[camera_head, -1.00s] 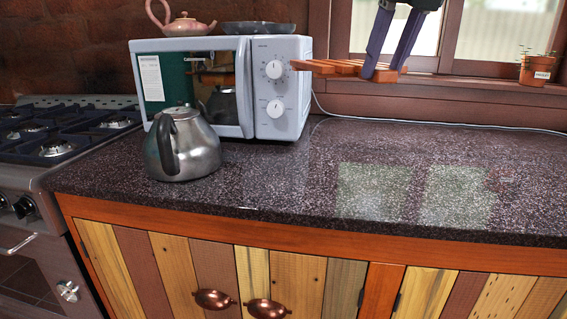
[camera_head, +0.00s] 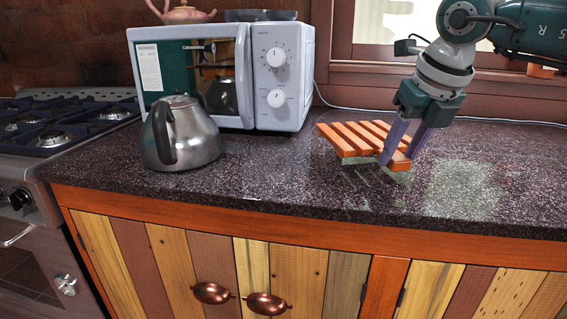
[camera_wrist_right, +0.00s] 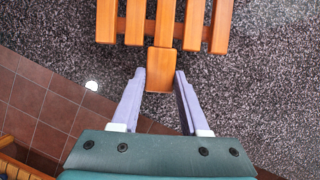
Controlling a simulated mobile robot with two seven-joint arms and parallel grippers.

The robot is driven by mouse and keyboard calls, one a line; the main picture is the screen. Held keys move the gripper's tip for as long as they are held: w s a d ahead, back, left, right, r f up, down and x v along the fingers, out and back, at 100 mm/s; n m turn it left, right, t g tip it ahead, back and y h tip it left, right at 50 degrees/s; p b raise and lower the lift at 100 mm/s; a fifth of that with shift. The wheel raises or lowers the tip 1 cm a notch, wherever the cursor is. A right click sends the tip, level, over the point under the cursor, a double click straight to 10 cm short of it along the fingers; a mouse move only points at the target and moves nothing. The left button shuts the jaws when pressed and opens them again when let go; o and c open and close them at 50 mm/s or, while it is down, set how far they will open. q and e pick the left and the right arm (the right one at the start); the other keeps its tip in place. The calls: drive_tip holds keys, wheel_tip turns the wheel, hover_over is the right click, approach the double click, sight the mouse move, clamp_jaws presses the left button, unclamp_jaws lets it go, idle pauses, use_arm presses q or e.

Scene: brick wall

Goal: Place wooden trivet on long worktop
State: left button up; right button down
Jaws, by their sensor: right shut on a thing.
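The wooden trivet (camera_head: 352,137) is an orange-brown slatted board with a short handle. In the head view it is at the worktop's surface or just above it, right of the microwave; I cannot tell whether it touches. My right gripper (camera_head: 400,158) is shut on its handle, and the slats point away to the left. The right wrist view shows the handle (camera_wrist_right: 161,62) between the fingertips (camera_wrist_right: 161,78) and the slats beyond. The long worktop (camera_head: 280,185) is dark speckled stone. My left gripper is not in view.
A steel kettle (camera_head: 190,135) stands left on the worktop, in front of a white microwave (camera_head: 283,80) with a pink teapot (camera_head: 187,14) and a dark pan (camera_head: 260,15) on top. A gas stove (camera_head: 45,135) is at far left. The worktop right of the gripper is clear.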

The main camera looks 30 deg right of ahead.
drive_tip(key=shift+f, duration=1.9)
drive_tip(key=shift+f, duration=0.15)
drive_tip(key=shift+c, duration=2.1)
unclamp_jaws()
